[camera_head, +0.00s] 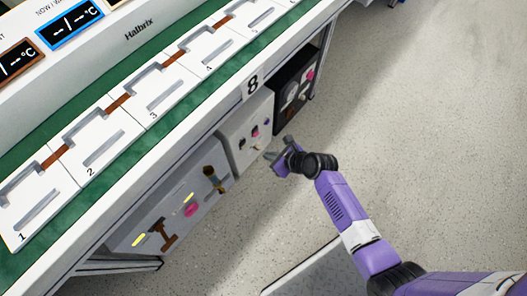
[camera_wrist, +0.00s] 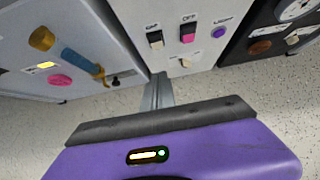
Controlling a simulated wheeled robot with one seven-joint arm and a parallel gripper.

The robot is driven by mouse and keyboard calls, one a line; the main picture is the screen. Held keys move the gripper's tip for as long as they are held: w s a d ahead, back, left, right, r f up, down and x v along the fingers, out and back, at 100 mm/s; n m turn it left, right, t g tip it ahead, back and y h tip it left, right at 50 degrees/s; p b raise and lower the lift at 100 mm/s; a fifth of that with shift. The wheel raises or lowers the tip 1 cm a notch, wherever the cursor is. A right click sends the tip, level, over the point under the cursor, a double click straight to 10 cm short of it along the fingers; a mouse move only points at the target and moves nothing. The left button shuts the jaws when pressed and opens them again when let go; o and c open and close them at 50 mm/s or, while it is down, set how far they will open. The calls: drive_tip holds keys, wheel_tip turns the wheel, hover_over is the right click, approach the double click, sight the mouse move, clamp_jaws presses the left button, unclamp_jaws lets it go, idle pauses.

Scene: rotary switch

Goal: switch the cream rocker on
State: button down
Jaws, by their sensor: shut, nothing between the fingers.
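My gripper (camera_head: 272,156) is in front of the white control box at the bench's front, with its fingers together and nothing between them. In the wrist view the fingers (camera_wrist: 157,93) show just below that box, apart from its controls as far as I can tell. A cream rocker (camera_wrist: 155,37) in a black frame sits on the white box, left of a pink rocker (camera_wrist: 187,31). I cannot tell for certain which position either pale rocker is in.
The white box (camera_head: 239,148) also bears a purple button (camera_wrist: 218,32) and a small pale knob (camera_wrist: 186,62). A grey panel (camera_head: 140,222) with handles and a pink button is at left, the dark box (camera_head: 285,105) at right. Open floor (camera_head: 420,130) lies right of the bench.

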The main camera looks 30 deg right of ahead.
sight(244, 145)
drive_tip(key=w+r+b+x, duration=0.1)
drive_tip(key=b+x, duration=0.4)
drive_tip(key=x, duration=0.6)
drive_tip(key=shift+w+a, duration=0.4)
drive_tip(key=shift+w, duration=0.1)
drive_tip(key=shift+r, duration=0.1)
drive_tip(key=shift+w+b, duration=0.15)
drive_tip(key=shift+b, duration=0.45)
drive_tip(key=shift+r, duration=0.1)
drive_tip(key=shift+w+r+t+p, duration=0.1)
drive_tip(key=shift+r+t+p, duration=0.2)
drive_tip(key=shift+r+p, duration=0.65)
drive_tip(key=shift+f, duration=0.2)
